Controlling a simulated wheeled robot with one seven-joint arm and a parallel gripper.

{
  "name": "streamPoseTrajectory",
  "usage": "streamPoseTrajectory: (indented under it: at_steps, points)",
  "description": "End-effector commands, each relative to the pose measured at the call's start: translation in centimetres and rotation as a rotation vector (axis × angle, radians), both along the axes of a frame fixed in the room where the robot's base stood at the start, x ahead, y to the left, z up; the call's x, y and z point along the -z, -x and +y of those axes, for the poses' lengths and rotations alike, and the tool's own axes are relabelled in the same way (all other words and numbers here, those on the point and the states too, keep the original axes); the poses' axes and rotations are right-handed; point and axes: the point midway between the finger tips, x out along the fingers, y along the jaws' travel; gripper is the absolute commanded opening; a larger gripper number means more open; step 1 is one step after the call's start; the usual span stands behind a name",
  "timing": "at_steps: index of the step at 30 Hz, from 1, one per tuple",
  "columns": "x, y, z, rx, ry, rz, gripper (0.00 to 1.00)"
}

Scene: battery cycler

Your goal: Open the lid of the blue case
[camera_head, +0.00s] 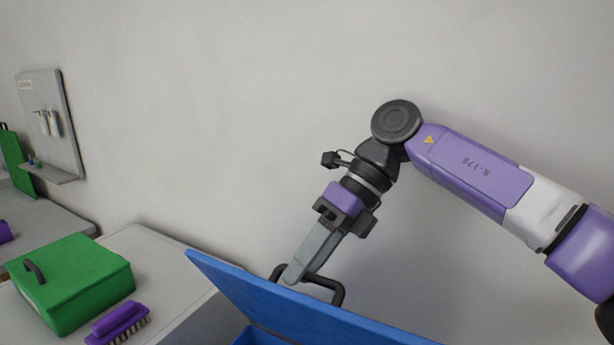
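The blue case shows at the bottom edge, its inside just visible (258,337). Its blue lid (300,308) is raised and tilted, with a gap between it and the case body at the lower left. A black handle (334,287) stands at the lid's upper edge. My gripper (293,275) reaches down from the upper right, its grey fingertips overlapping the left part of the handle. The fingers line up in this view, so I cannot tell whether they are shut on it. Most of the case is out of frame.
A green case (75,285) with a dark handle and a purple brush (117,323) sit on the grey worktop (150,250) at left. A wall panel with a small shelf (50,174) is at far left. The wall behind my arm is bare.

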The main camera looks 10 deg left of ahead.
Motion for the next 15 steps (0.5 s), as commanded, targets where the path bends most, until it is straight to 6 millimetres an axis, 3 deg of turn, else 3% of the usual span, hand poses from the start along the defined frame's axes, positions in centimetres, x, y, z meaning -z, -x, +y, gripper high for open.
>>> streamPoseTrajectory:
  at_steps: [5,15]
  points:
    - [-2.8,0.0,0.1,-0.001,-0.001,-0.005,0.34]
    - [-10.6,-0.1,0.0,0.002,0.001,-0.004,0.34]
